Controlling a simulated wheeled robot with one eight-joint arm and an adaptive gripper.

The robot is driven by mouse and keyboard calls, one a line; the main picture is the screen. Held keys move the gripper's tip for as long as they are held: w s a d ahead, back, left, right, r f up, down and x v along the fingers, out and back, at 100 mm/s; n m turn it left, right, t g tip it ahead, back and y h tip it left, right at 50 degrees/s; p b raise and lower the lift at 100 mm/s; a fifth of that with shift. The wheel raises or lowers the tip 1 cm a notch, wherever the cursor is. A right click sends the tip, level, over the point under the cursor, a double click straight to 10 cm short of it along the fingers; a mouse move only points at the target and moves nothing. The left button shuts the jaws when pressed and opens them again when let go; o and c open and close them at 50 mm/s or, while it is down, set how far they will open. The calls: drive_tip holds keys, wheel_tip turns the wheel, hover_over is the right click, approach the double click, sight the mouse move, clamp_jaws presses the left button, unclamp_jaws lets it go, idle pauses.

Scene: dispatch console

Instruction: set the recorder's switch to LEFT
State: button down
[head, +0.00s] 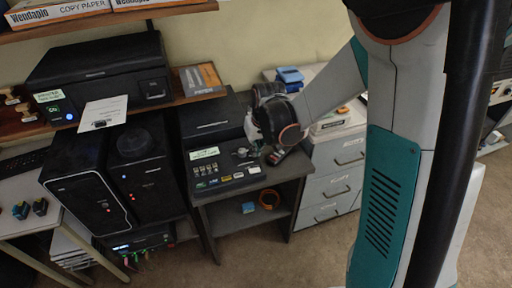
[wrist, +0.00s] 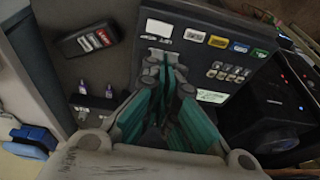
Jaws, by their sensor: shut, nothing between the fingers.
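A dark sloped console (head: 225,176), which looks like the recorder, sits on a small dark table. It has a pale note, a row of small light keys and coloured labels; its panel also shows in the wrist view (wrist: 193,68). My gripper (head: 252,142) is over its right part. In the wrist view my gripper (wrist: 164,62) is shut and empty, its teal fingers together, with the tips close over the panel just below a white plate (wrist: 160,28). I cannot tell whether the tips touch the panel. The fingers hide this spot, and I cannot make out the switch's position.
A dark case with red and white parts (wrist: 92,39) lies beside the console. A black printer (head: 100,80) and dark computer towers (head: 120,175) stand to the left. A drawer cabinet (head: 335,165) with blue items (head: 290,75) on it stands to the right. Carpet in front is clear.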

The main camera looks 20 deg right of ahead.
drive_tip(key=b, duration=0.3)
approach(254, 168)
drive_tip(key=x, duration=0.3)
drive_tip(key=a+x, duration=0.1)
drive_tip(key=x, duration=0.1)
drive_tip(key=shift+w, duration=0.45)
drive_tip(key=shift+a+f, duration=0.1)
drive_tip(key=shift+f, duration=0.35)
drive_tip(key=shift+f, duration=0.1)
drive_tip(key=shift+a+f+b, duration=0.2)
drive_tip(key=shift+f+b, duration=0.15)
drive_tip(key=shift+b, duration=0.2)
drive_tip(key=shift+r, duration=0.1)
drive_tip(key=shift+d, duration=0.1)
drive_tip(key=shift+d+r, duration=0.15)
drive_tip(key=shift+d, duration=0.55)
